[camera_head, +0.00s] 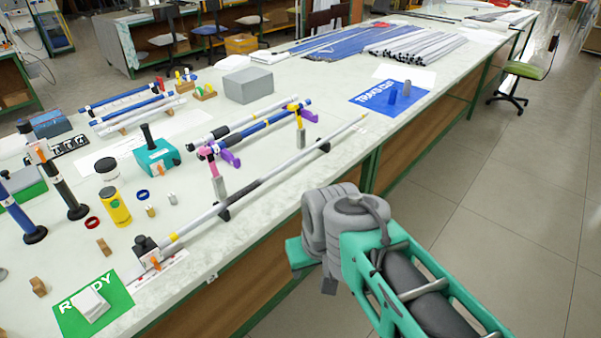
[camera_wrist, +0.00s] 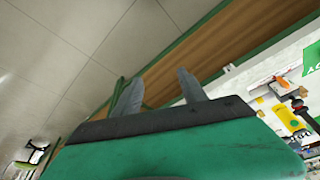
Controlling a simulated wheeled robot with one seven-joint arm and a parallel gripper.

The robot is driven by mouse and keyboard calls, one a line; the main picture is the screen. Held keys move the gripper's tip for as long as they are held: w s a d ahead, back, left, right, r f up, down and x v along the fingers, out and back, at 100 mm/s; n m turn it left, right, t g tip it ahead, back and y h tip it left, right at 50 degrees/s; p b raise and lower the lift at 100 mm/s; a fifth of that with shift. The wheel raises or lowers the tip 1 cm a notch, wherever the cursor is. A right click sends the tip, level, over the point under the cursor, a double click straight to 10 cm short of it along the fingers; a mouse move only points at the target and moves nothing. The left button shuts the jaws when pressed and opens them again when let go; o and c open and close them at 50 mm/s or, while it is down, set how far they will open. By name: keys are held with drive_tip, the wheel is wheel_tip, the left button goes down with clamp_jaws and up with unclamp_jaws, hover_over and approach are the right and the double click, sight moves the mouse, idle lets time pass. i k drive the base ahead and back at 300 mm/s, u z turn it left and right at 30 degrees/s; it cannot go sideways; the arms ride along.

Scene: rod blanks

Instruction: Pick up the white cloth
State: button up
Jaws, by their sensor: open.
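A small white folded cloth (camera_head: 90,304) lies on the green READY mat (camera_head: 118,292) at the near left corner of the long bench in the head view. In the wrist view, part of a green mat (camera_wrist: 312,58) shows at the right edge, and I cannot make out the cloth there. My gripper (camera_wrist: 157,88) is open, with its two grey fingers apart and nothing between them. It is off the bench's front side, well to the right of the cloth.
A long rod (camera_head: 275,175) lies on supports along the bench's front edge. A yellow bottle (camera_head: 115,207), a teal tool (camera_head: 157,157) and a grey box (camera_head: 248,85) stand behind it. A blue mat (camera_head: 385,98) lies farther along. The floor at right is open, with a green chair (camera_head: 528,70).

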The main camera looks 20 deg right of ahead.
sight(91, 304)
drive_tip(key=u, duration=1.6)
drive_tip(key=k, duration=0.55)
drive_tip(key=u, duration=0.15)
drive_tip(key=i, duration=1.3)
drive_tip(key=u, duration=1.4)
drive_tip(key=i, duration=0.45)
drive_tip(key=u, duration=0.4)
